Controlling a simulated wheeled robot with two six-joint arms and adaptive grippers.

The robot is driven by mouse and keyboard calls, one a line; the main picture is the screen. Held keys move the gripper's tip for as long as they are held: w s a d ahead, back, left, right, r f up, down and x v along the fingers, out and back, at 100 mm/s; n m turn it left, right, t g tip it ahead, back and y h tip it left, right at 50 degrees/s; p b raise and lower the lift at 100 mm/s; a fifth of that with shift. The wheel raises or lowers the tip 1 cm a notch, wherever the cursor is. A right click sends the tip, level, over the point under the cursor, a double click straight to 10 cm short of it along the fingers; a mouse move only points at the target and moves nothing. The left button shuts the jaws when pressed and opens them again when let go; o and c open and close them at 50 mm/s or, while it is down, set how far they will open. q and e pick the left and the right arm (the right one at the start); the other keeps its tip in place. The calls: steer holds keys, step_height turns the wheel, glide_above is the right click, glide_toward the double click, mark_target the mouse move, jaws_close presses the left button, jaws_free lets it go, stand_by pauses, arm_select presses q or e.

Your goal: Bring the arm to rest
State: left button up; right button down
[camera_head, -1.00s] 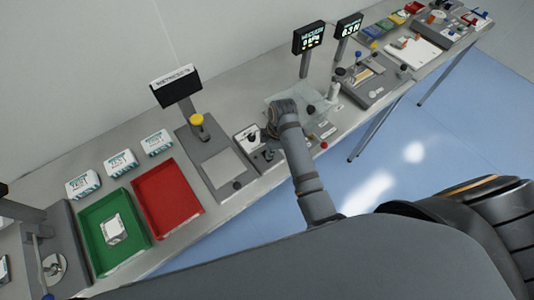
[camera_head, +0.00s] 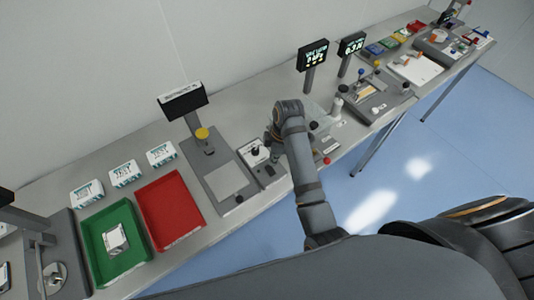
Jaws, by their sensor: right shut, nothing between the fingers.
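My right arm reaches up from the bottom of the head view over the bench's front edge. Its wrist is above the bench, between the yellow-knobbed station and the clear plate. My right gripper (camera_head: 275,143) is mostly hidden under the wrist, close to a small grey box with a dark knob (camera_head: 256,152). It is shut with nothing held. I cannot tell whether it touches the bench. My left gripper is not in view.
The bench (camera_head: 215,228) runs diagonally. It carries a green tray (camera_head: 94,228) with a white box (camera_head: 115,241), a red tray (camera_head: 167,210), several white boxes, a yellow-knobbed station (camera_head: 222,172) and displays (camera_head: 313,54). Blue floor (camera_head: 440,150) is clear at right.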

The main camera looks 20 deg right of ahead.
steer(key=s+d+r+m+t+h, duration=0.2)
steer(key=s+d+m+t+h, duration=0.1)
steer(key=s+d+m, duration=0.95)
steer(key=s+f+m+g+b, duration=0.15)
steer(key=f+b, duration=0.25)
steer(key=f, duration=1.3)
steer(key=s+f+m+t+b, duration=0.1)
steer(key=s+f+b, duration=0.25)
steer(key=f, duration=1.35)
steer(key=s+d+f+g+b, duration=0.1)
steer(key=s+f+b, duration=0.4)
steer(key=s+f, duration=1.2)
step_height(320, 180, down, 4)
steer(key=shift+s+d+f+g+b, duration=0.2)
steer(key=shift+s+d+g+b, duration=0.15)
steer(key=shift+d, duration=0.1)
